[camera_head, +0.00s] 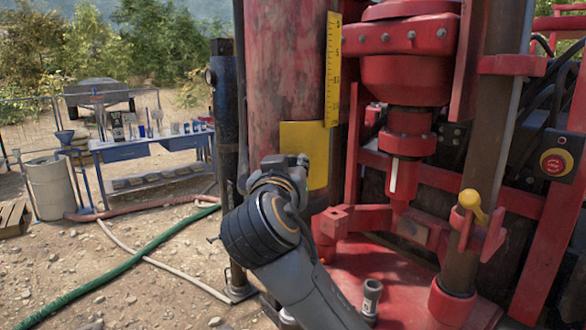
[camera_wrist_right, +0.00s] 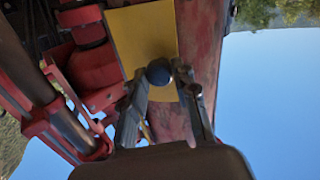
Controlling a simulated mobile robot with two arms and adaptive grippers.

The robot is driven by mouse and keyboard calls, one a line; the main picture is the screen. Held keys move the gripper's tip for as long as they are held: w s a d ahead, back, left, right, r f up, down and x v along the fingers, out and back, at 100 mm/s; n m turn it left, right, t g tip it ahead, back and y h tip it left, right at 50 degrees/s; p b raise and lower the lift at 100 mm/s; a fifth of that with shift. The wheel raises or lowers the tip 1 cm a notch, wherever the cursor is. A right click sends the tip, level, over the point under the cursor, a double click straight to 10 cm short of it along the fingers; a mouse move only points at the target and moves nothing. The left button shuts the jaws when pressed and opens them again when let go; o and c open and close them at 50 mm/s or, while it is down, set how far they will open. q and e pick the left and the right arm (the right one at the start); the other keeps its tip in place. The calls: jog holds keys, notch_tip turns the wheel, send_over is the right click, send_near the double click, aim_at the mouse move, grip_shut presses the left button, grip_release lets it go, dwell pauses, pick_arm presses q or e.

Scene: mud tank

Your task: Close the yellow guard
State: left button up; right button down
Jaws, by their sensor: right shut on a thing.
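The yellow guard (camera_head: 316,145) is a flat yellow panel at the side of the big red column, at mid-height in the head view. In the right wrist view the yellow guard (camera_wrist_right: 133,32) fills the upper middle, with a round dark knob (camera_wrist_right: 158,72) on its face. My right gripper (camera_head: 300,164) is in front of the guard's lower left part in the head view. In the right wrist view the fingers of my right gripper (camera_wrist_right: 161,78) stand on either side of the knob and are shut on it. My left gripper is not in view.
The red drill spindle (camera_head: 405,80) hangs right of the guard. A yellow ruler strip (camera_head: 333,70) runs above it. A yellow-knobbed lever (camera_head: 472,202) and a red emergency button (camera_head: 553,163) are at right. A blue table (camera_head: 150,146) and green hose (camera_head: 125,266) lie left, on open ground.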

dwell(0.3)
jog(key=c, duration=1.1)
grip_release()
jog(key=shift+o, duration=0.3)
jog(key=shift+w, duration=0.15)
